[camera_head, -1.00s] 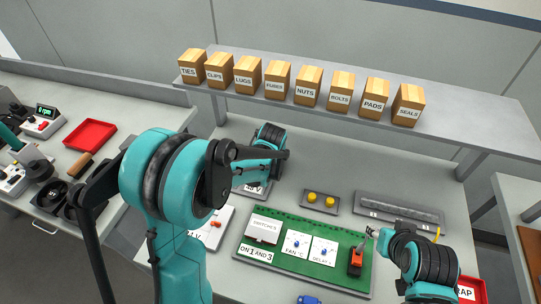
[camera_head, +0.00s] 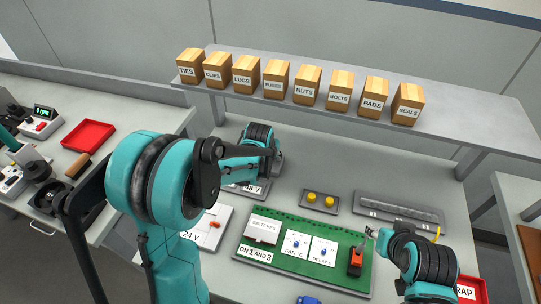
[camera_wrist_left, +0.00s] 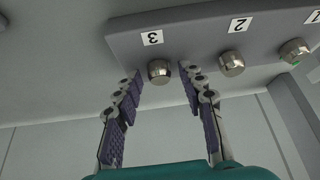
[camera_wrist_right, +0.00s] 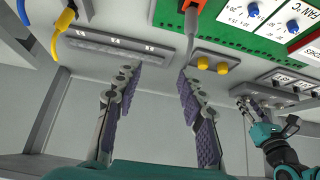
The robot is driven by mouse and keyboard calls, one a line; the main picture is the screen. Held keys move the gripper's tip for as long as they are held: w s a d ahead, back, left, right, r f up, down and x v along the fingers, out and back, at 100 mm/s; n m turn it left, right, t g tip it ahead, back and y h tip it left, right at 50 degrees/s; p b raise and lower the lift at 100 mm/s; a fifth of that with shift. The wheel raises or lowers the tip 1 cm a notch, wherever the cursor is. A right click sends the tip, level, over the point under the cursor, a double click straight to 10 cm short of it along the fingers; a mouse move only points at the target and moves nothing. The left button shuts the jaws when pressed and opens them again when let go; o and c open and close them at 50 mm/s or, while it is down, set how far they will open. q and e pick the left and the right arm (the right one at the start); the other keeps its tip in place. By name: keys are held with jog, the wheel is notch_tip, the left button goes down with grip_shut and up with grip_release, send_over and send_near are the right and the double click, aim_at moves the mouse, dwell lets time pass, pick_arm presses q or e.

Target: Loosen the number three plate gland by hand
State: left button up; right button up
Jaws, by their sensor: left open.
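In the left wrist view, a grey plate (camera_wrist_left: 195,28) carries silver round glands labelled 3, 2 and 1. The number three gland (camera_wrist_left: 159,71) lies between the fingertips of my left gripper (camera_wrist_left: 160,73). The fingers are open, with a gap showing on both sides of the gland. The number two gland (camera_wrist_left: 232,63) and number one gland (camera_wrist_left: 294,50) are to the right, outside the fingers. In the head view my left arm hides the fingertips and gland. My right gripper (camera_wrist_right: 152,72) is open and empty, above the bench.
A green board (camera_head: 300,264) with switches, two dials and an orange-and-black device (camera_head: 356,261) lies at front. Two yellow knobs (camera_head: 320,199) sit on a small grey plate behind it. A grey numbered strip (camera_head: 400,209) lies right. Labelled boxes line the back shelf (camera_head: 450,115).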

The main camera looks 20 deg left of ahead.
pick_arm(q)
jog(key=m, duration=0.1)
jog(key=m+h, duration=0.1)
jog(key=m, duration=0.1)
jog(key=m+h, duration=0.1)
jog(key=shift+w+a+m, duration=0.1)
jog(key=shift+a+m, duration=0.15)
jog(key=shift+m, duration=0.05)
jog(key=m+g+h, duration=0.1)
jog(key=m, duration=0.2)
jog(key=shift+h+b, duration=0.35)
jog(key=shift+h, duration=0.05)
jog(key=shift+c, duration=0.3)
grip_shut()
jog(key=n+y, duration=0.1)
jog(key=n, duration=0.2)
jog(key=n+t+y, duration=0.1)
jog(key=n, duration=0.1)
jog(key=shift+d+y, duration=0.3)
jog(key=n+y, duration=0.1)
jog(key=n, duration=0.2)
jog(key=n+y, duration=0.2)
jog(key=n, duration=0.1)
jog(key=shift+d+b, duration=0.15)
jog(key=shift+b, duration=0.2)
jog(key=shift+s, duration=0.2)
jog(key=shift+o, duration=0.3)
grip_release()
jog(key=shift+w, duration=0.1)
